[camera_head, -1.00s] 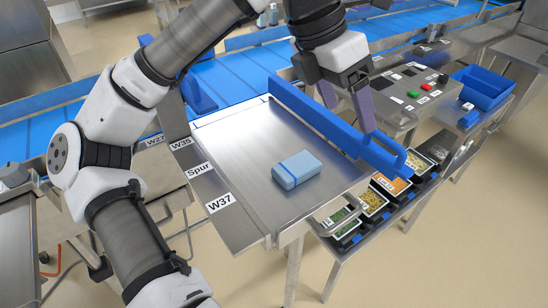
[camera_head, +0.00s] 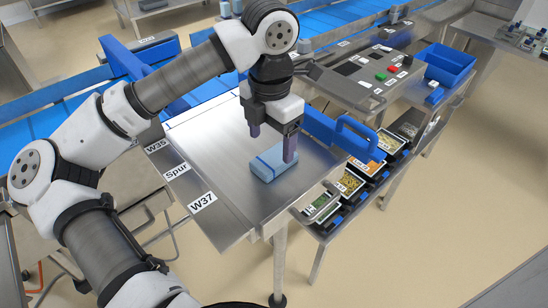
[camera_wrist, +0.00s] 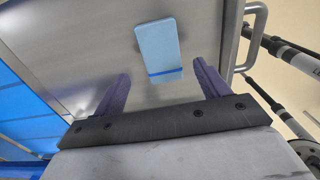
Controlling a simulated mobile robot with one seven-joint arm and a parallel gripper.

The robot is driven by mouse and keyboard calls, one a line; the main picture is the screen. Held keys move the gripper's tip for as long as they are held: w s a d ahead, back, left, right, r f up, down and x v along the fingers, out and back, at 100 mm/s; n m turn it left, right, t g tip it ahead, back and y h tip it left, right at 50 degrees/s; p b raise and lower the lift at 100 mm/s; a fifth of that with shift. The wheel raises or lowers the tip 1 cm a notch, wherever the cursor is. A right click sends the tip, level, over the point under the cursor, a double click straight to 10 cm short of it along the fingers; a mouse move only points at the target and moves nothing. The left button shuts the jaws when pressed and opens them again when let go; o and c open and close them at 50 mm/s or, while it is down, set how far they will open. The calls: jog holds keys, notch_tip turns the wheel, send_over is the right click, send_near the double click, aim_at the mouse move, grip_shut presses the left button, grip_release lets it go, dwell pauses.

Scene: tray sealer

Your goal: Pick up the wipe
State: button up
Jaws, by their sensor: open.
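The wipe is a light blue block (camera_head: 275,161) with a darker blue band. It lies flat on the steel table (camera_head: 210,165), towards the table's right side. It also shows in the wrist view (camera_wrist: 158,48), ahead of the fingers and roughly midway between them. My gripper (camera_head: 272,148) points down above the table, over the wipe's far side. Its two purple fingers are apart with nothing between them. They also show in the wrist view (camera_wrist: 162,85). One fingertip overlaps the wipe in the head view; I cannot tell how high it is above it.
A blue rail with a handle (camera_head: 354,140) stands along the table's right edge. Several food containers (camera_head: 350,182) sit on a lower shelf to the right. A control panel (camera_head: 375,78) and a blue bin (camera_head: 450,65) are behind. The table's left part is clear.

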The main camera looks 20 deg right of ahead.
aim_at(274, 157)
jog(key=shift+s+d+f+p, duration=0.15)
jog(key=shift+f+p, duration=0.15)
jog(key=shift+f, duration=0.8)
jog(key=shift+w+d+f+p, duration=0.15)
jog(key=shift+f+p, duration=0.15)
jog(key=shift+f, duration=0.8)
jog(key=shift+s, duration=0.1)
jog(key=c, duration=1.1)
jog(key=shift+o, duration=0.2)
notch_tip(274, 157, up, 10)
jog(key=b, duration=0.2)
jog(key=o, duration=0.4)
jog(key=c, duration=0.3)
